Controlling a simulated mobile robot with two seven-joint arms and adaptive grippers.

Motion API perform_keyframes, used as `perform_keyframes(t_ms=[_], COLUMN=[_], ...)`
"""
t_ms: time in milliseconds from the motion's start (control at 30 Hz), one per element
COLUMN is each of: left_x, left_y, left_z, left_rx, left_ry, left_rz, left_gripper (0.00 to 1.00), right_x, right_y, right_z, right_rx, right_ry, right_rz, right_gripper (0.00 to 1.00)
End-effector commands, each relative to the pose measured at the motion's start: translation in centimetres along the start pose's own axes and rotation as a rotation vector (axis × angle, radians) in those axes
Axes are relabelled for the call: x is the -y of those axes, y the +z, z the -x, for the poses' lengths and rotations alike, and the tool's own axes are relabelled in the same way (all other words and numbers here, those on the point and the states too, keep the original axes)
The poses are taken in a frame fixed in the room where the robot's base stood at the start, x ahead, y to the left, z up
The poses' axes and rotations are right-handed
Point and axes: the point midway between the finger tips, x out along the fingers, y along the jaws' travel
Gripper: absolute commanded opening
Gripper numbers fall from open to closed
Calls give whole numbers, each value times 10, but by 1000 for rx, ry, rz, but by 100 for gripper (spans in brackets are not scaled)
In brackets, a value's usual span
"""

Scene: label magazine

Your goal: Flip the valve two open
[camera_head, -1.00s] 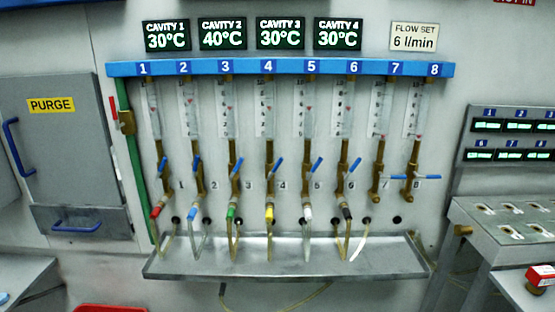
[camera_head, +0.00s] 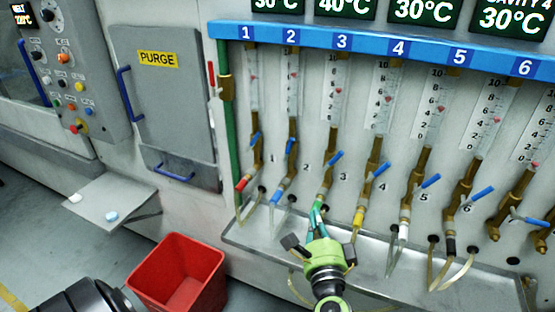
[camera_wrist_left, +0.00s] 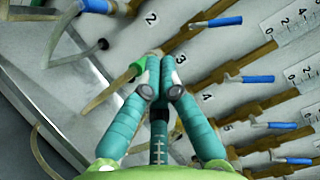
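Valve two is the brass valve under the gauge marked 2, and its blue lever (camera_head: 290,147) lies nearly along the pipe in the head view. A blue hose fitting (camera_head: 277,197) sits below it, and this fitting shows at the top of the left wrist view (camera_wrist_left: 95,5). My left gripper (camera_head: 316,208), with teal fingers, is below and right of valve two, by the green fitting of line three. Its fingertips (camera_wrist_left: 160,58) are together beside that green fitting (camera_wrist_left: 138,66); I see nothing between them. Valve two's lever is outside the wrist view. My right gripper is not in view.
Neighbouring levers stand close on both sides: valve one (camera_head: 255,140) and valve three (camera_head: 336,157). A metal drip tray (camera_head: 262,242) and hanging hoses lie below. A red bin (camera_head: 180,278) is on the floor at left. The purge door (camera_head: 165,100) is left of the panel.

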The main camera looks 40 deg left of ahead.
Motion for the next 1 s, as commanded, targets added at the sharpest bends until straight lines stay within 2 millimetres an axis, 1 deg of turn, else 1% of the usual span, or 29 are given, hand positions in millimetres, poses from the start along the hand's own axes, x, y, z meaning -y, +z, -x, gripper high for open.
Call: perform_keyframes(t_ms=[33,100,200,267,367,533,700,800,900,1000], left_x=[24,42,53,56,59,64,66,67,67,67], left_y=[14,27,36,38,40,44,48,50,52,52], left_z=[0,1,0,-4,-17,-52,-88,-106,-120,-130], left_rx=[45,91,121,125,125,124,122,122,122,121], left_ry=[-36,-68,-87,-90,-93,-92,-92,-90,-89,-89], left_rz=[2,-1,-4,-6,-8,-7,-7,-7,-6,-5], left_gripper=[0,0,0,0,0,0,0,0,0,0], right_x=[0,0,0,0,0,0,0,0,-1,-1], right_y=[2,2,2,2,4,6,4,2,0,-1], right_z=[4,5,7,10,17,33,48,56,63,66], right_rx=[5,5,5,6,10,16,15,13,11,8], right_ry=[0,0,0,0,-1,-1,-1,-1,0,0], right_rz=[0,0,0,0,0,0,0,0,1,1], right_gripper=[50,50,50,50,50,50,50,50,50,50])
